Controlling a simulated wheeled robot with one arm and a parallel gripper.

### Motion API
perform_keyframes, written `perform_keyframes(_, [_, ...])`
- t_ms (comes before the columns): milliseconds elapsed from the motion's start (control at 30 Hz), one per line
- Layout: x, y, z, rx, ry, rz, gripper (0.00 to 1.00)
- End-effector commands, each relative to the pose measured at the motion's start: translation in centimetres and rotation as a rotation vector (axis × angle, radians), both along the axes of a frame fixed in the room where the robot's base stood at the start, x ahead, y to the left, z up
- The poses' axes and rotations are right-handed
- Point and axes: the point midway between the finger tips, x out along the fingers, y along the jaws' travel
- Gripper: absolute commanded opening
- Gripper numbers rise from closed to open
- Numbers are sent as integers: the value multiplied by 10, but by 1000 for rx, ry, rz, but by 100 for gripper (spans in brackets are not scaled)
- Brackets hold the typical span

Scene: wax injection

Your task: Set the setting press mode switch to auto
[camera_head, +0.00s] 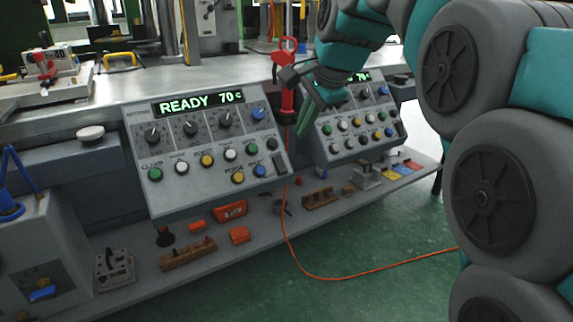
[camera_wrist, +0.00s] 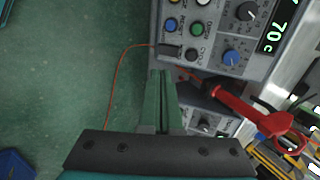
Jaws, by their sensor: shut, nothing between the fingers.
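Two grey control panels stand side by side: the left panel (camera_head: 139,118) reads READY 70 C, and the right panel (camera_head: 313,139) is partly covered by my arm. Both have knobs and coloured buttons. The left panel has a blue knob (camera_head: 258,113) and a black rocker (camera_head: 279,164). In the wrist view these are a blue knob (camera_wrist: 232,57) and a rocker (camera_wrist: 171,52). I cannot tell which control is the mode switch; the labels are too small. My gripper (camera_head: 304,122) has green fingers, shut and empty, near the gap between the panels. Its fingers (camera_wrist: 160,76) also show in the wrist view.
A red tool (camera_head: 287,92) hangs between the panels, close to my gripper. An orange cable (camera_head: 291,245) runs down to the green floor. A low shelf (camera_head: 270,230) carries small parts, orange boxes and wooden blocks. The floor in front is clear.

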Motion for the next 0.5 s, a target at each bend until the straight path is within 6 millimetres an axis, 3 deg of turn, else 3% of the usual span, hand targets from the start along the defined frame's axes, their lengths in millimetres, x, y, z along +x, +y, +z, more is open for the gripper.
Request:
perform_keyframes(267, [1, 1, -4, -1, 1, 1, 0])
perform_keyframes(500, [14, 10, -34, -3, 6, 2, 0])
